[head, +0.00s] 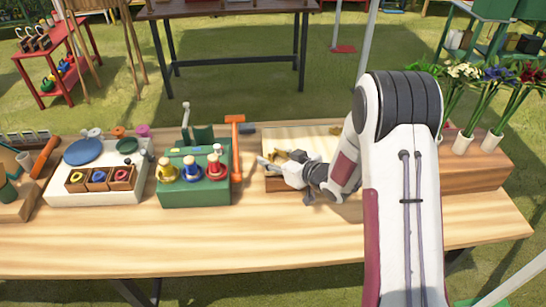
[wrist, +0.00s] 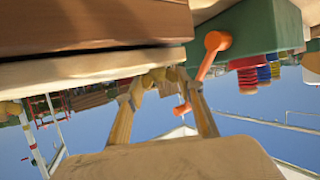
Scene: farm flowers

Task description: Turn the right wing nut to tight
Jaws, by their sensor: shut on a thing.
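A pale-topped wooden block (head: 272,184) stands on the bench, partly hidden behind my arm. Brass-coloured hardware (head: 298,155) shows on its top beside my gripper (head: 268,164). In the wrist view, a small brass wing nut (wrist: 157,76) sits at the block's pale face, between the tips of my gripper (wrist: 158,92). My gripper is shut on this wing nut. Another brass piece (head: 337,130) is partly visible at the block's back edge. I cannot tell the nut's exact angle or how tight it is.
Left of the block are an orange-handled hammer (head: 236,140) and a green box (head: 190,191) with coloured knobs. A white board (head: 75,192) with ring trays lies farther left. Flowers stand in white holders (head: 463,143) at the right. The bench front (head: 200,245) is clear.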

